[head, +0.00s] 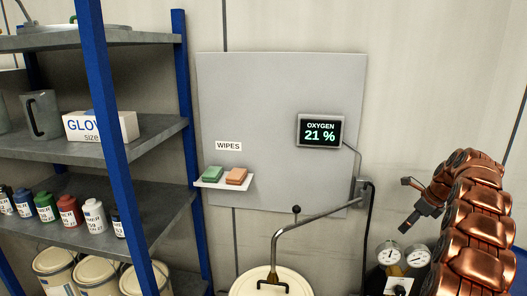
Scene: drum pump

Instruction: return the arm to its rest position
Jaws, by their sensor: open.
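My arm (470,215) is copper-coloured and segmented, and it rises along the right side of the head view with its upper part bent over to the left. My gripper (406,205) is at its end, dark, with its two fingers spread apart and nothing seen between them. It appears in front of the wall, above two round gauges and to the right of the oxygen display. The lower part of my arm is cut off by the bottom edge of the picture.
A drum with a pale lid (250,284) and a bent metal pipe (318,219) stands at bottom centre. Gauges (390,253) are beside my arm. A wall panel (270,95) carries an oxygen display (320,131) reading 21 % and a wipes shelf (210,184). A blue-framed rack (98,80) fills the left.

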